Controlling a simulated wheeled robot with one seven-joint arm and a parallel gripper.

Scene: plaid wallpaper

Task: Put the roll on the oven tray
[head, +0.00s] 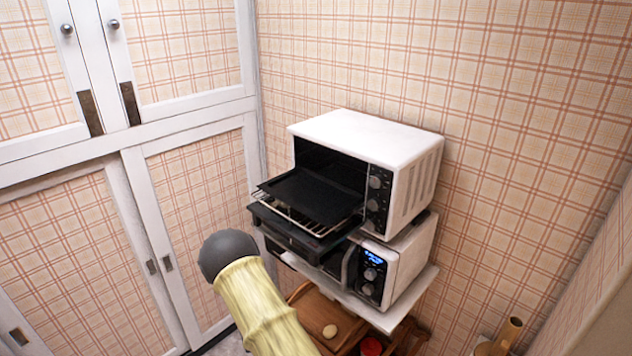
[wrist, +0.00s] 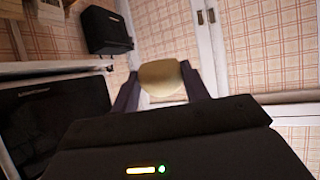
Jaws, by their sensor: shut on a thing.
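My gripper (wrist: 160,88) is shut on a pale tan roll (wrist: 160,75) in the wrist view, with one dark finger on each side of it. In the head view my arm reaches up from the bottom; neither the fingers nor the held roll can be made out there. The dark oven tray (head: 308,196) lies flat on a wire rack that sticks out of the white oven (head: 365,137). The oven door is down and the tray looks empty. My arm's end appears left of and in front of the tray in the head view.
The oven stands on a white microwave (head: 402,262) with a lit display, on a white-topped stand. Below is a wooden shelf with a small tan round item (head: 330,331) and a red item (head: 371,346). White-framed cupboards (head: 190,190) stand left. A brown vessel (head: 508,336) is lower right.

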